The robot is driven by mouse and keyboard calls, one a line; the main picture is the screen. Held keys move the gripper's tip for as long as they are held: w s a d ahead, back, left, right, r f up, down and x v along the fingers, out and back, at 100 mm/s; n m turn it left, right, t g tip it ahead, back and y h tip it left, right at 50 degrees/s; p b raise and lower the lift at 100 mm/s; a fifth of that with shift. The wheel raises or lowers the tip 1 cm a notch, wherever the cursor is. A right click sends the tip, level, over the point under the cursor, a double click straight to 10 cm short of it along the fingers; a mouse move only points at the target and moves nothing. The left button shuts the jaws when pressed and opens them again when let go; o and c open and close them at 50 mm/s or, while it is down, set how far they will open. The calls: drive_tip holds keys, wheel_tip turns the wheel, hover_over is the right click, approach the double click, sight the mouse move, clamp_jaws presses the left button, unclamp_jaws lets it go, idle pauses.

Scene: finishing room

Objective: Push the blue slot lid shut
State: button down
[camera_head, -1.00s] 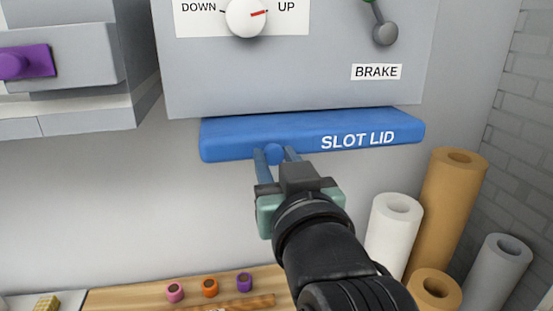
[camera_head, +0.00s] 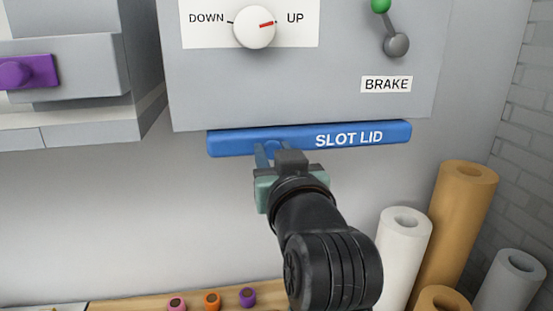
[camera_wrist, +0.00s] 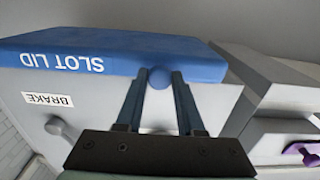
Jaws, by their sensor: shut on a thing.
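The blue slot lid (camera_head: 235,143), with white lettering, is a flat panel along the bottom edge of a grey cabinet. It looks thin from front to back in the head view and still shows in front of the cabinet. It also shows upside down in the wrist view (camera_wrist: 150,50). A round blue knob (camera_wrist: 160,78) sits on its front edge. My gripper (camera_head: 269,151) is at this knob from below and in front. In the wrist view its two blue fingers (camera_wrist: 159,82) close on either side of the knob. The fingers partly hide the knob in the head view.
Above the lid, the grey cabinet (camera_head: 330,95) carries a white dial (camera_head: 255,27) and a brake lever (camera_head: 396,44). A drawer with a purple knob (camera_head: 25,72) is at left. Paper rolls (camera_head: 402,250) stand at lower right. Small coloured rings (camera_head: 212,301) lie on a wooden surface below.

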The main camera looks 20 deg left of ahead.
drive_tip(key=c, duration=0.8)
unclamp_jaws()
drive_tip(key=shift+c, duration=0.2)
drive_tip(key=o, duration=0.3)
drive_tip(key=shift+w+a+f, duration=0.1)
drive_tip(key=shift+w+a, duration=0.05)
drive_tip(key=shift+w, duration=0.05)
drive_tip(key=b+v, duration=0.5)
drive_tip(key=v, duration=0.8)
drive_tip(key=s+d+r+m+t+h+b, duration=0.4)
drive_tip(key=d+r+m+t+h, duration=0.2)
drive_tip(key=d+r+t+h, duration=0.4)
drive_tip(key=shift+s+d+r+m+t, duration=0.25)
drive_tip(key=shift+d+m+t, duration=0.25)
drive_tip(key=shift+t, duration=0.7)
